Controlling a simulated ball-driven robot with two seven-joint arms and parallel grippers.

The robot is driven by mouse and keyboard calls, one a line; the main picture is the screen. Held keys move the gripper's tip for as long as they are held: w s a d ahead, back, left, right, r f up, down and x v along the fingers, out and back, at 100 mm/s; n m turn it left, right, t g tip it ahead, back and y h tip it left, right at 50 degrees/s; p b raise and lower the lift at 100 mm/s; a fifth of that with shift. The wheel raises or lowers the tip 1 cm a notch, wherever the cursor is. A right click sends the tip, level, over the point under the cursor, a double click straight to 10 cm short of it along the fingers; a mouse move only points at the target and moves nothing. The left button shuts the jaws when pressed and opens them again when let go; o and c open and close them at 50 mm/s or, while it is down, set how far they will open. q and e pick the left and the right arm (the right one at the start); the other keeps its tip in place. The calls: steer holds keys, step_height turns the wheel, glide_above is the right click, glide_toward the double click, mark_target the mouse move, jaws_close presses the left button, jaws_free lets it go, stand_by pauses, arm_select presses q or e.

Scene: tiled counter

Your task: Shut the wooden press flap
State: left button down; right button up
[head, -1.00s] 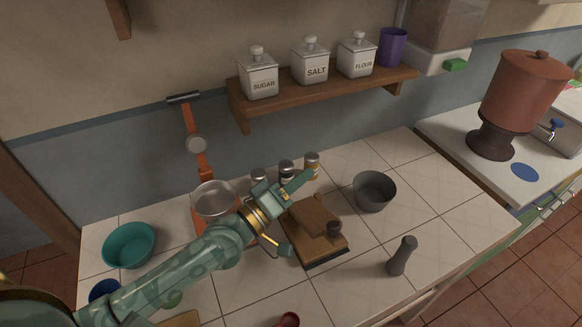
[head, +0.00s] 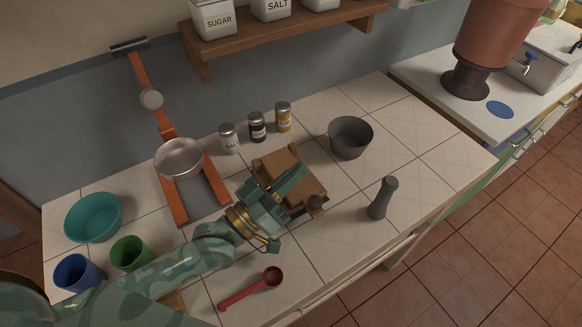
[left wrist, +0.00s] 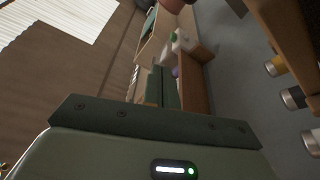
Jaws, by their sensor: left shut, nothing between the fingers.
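My left gripper (head: 298,176) is shut and empty. In the head view it lies across the press and covers its middle and left part. I cannot tell whether it touches the wood or is above it. The flap's angle is hard to read behind the gripper. In the left wrist view the dark green fingers (left wrist: 161,88) point away from the camera. My right gripper is not in view.
Behind the press stand several spice jars (head: 257,127). A grey pot (head: 351,139) and a grey mill (head: 382,198) are to the right. An orange stand with a metal pan (head: 178,158) is to the left. A red scoop (head: 252,289) lies in front. The right front counter is clear.

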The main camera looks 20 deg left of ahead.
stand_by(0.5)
arm_select(q)
step_height(320, 180, up, 5)
steer(key=p, duration=0.6)
steer(key=w+f+b+v, duration=0.1)
steer(key=b+v, duration=0.1)
steer(key=v, duration=0.8)
steer(key=shift+a, duration=0.45)
